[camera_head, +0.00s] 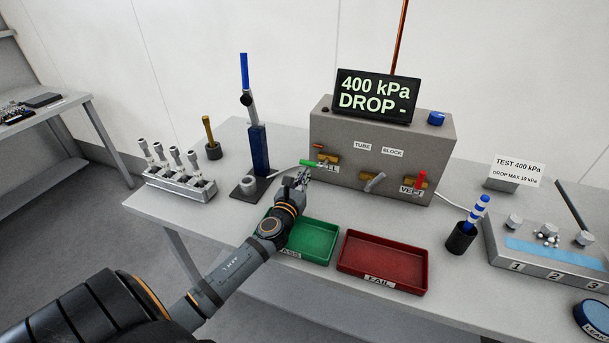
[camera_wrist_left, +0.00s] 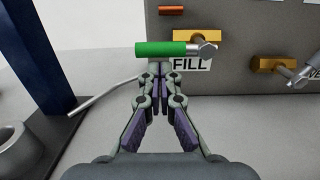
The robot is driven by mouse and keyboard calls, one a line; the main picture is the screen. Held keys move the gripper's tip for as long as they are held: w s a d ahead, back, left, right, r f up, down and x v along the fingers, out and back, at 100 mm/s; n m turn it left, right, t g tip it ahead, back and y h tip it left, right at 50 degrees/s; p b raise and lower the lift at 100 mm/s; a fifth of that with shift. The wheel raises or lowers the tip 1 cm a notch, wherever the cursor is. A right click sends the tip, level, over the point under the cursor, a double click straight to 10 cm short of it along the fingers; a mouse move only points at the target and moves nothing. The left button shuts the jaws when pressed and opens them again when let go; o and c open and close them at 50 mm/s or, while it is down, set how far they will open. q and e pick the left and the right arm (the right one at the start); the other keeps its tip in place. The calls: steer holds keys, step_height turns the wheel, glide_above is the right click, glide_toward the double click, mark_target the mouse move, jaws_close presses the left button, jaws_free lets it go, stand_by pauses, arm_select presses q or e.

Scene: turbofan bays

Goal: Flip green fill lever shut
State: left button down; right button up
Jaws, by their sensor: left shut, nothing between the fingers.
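The green fill lever (camera_head: 309,163) is on the front left of the grey test box (camera_head: 345,145), at a brass valve with a FILL label. In the left wrist view the green handle (camera_wrist_left: 160,48) lies level and points left from its silver pivot. My left gripper (camera_head: 301,180) is shut and empty, just in front of and below the lever. In the left wrist view its closed fingertips (camera_wrist_left: 162,72) are just under the green handle; I cannot tell whether they touch it. My right gripper is not in view.
A silver lever (camera_head: 374,182) sits between. A blue column stand (camera_head: 258,150) is left of the gripper. Green (camera_head: 318,229) and red (camera_head: 386,249) trays lie in front. The display reads 400 kPa, DROP -.

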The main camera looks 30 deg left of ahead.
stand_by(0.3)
arm_select(q)
steer(key=shift+a+r+m+p, duration=0.1)
steer(key=shift+r+m+p, duration=0.15)
steer(key=shift+m+p, duration=0.25)
